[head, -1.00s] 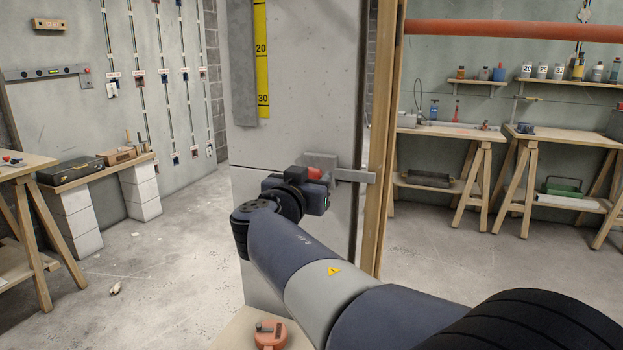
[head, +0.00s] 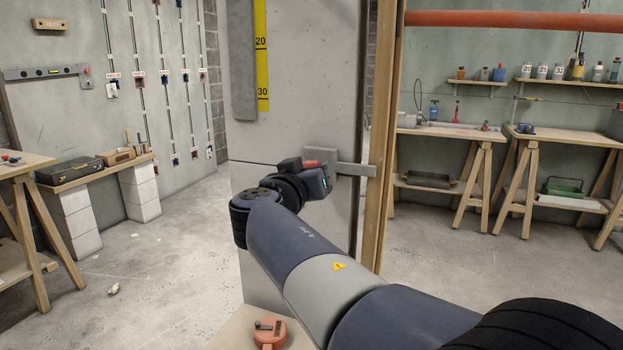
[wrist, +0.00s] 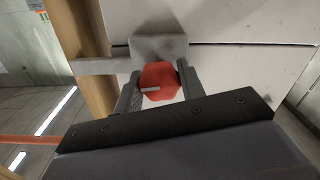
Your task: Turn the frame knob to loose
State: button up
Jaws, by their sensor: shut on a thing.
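The frame knob is a red, many-sided knob (wrist: 160,82) with a pale pointer line on its face. It sits on a grey bracket (wrist: 160,46) fixed by the wooden post. In the wrist view my gripper (wrist: 157,84) has one finger on each side of the knob and is shut on it. The pointer line runs toward the left finger; no loose or tight marking is readable. In the head view my gripper (head: 322,180) is tilted at the bracket (head: 352,170), and only a sliver of the red knob (head: 318,163) shows above it.
A wooden post (head: 386,140) stands right of the concrete panel (head: 295,100). An orange device (head: 269,333) lies on a wooden surface below my arm. Workbenches stand at the left and back right. Open floor lies between them.

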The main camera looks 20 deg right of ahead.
jog(key=n+b, duration=0.1)
jog(key=n, duration=0.5)
jog(key=shift+n, duration=0.3)
jog(key=n, duration=0.3)
jog(key=n+p, duration=0.1)
jog(key=n, duration=0.3)
jog(key=n+p, duration=0.2)
jog(key=n, duration=0.1)
jog(key=shift+n, duration=0.3)
jog(key=n+p, duration=0.2)
jog(key=n, duration=0.1)
jog(key=shift+n+g, duration=0.3)
jog(key=n+p, duration=0.3)
jog(key=n, duration=0.1)
jog(key=shift+f+n+p, duration=0.1)
jog(key=shift+n+p, duration=0.55)
jog(key=shift+n, duration=0.25)
